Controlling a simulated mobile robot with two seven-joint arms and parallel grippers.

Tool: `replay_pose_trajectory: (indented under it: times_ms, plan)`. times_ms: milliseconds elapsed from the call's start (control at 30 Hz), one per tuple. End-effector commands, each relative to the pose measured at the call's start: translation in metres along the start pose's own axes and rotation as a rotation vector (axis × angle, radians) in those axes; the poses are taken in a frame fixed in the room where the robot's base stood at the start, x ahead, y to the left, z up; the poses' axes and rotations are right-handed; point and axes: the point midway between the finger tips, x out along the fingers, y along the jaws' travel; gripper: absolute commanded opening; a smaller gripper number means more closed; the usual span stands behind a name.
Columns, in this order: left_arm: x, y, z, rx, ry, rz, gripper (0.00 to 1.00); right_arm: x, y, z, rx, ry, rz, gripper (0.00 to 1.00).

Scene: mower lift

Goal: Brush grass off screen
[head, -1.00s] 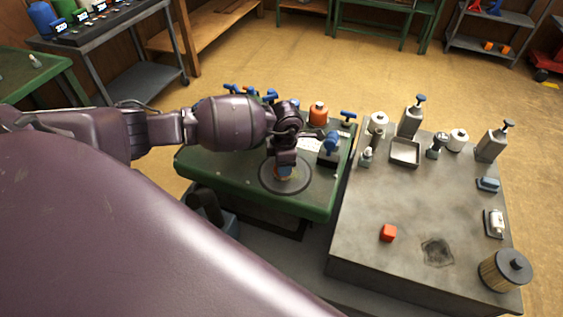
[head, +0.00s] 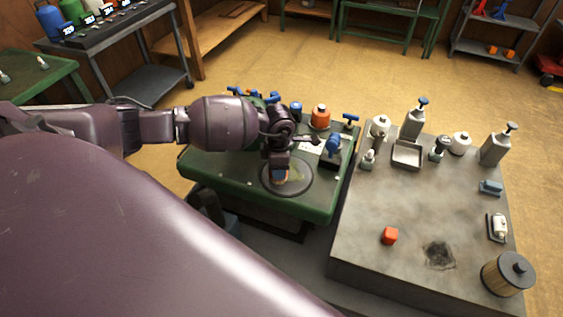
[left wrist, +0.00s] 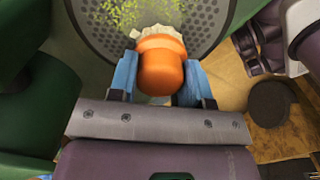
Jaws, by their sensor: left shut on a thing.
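The round screen (head: 303,187) is set in the top of the green mower deck in the head view. In the left wrist view the screen (left wrist: 205,22) is a dark perforated disc, with yellow-green grass bits (left wrist: 125,14) scattered on its upper left part. My left gripper (head: 279,172) is over the screen. In the left wrist view its blue fingers (left wrist: 160,82) are shut on the orange handle of a brush (left wrist: 160,66). The brush's pale bristles point at the screen; I cannot tell whether they touch it. My right gripper is not in view.
The green deck (head: 230,176) carries blue knobs and an orange-capped part (head: 320,117). The bench's middle is mostly clear.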

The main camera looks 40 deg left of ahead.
Motion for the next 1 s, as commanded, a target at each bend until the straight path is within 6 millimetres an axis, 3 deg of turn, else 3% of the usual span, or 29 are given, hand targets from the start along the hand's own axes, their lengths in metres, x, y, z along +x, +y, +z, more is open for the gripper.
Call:
replay_pose_trajectory:
  times_ms: [633,1000]
  plan:
    - [-0.043,0.002,-0.001,-0.003,-0.001,0.005,0.19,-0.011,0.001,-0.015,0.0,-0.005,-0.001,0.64]
    - [-0.062,0.002,-0.001,-0.005,-0.001,0.004,0.19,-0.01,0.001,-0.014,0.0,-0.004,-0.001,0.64]
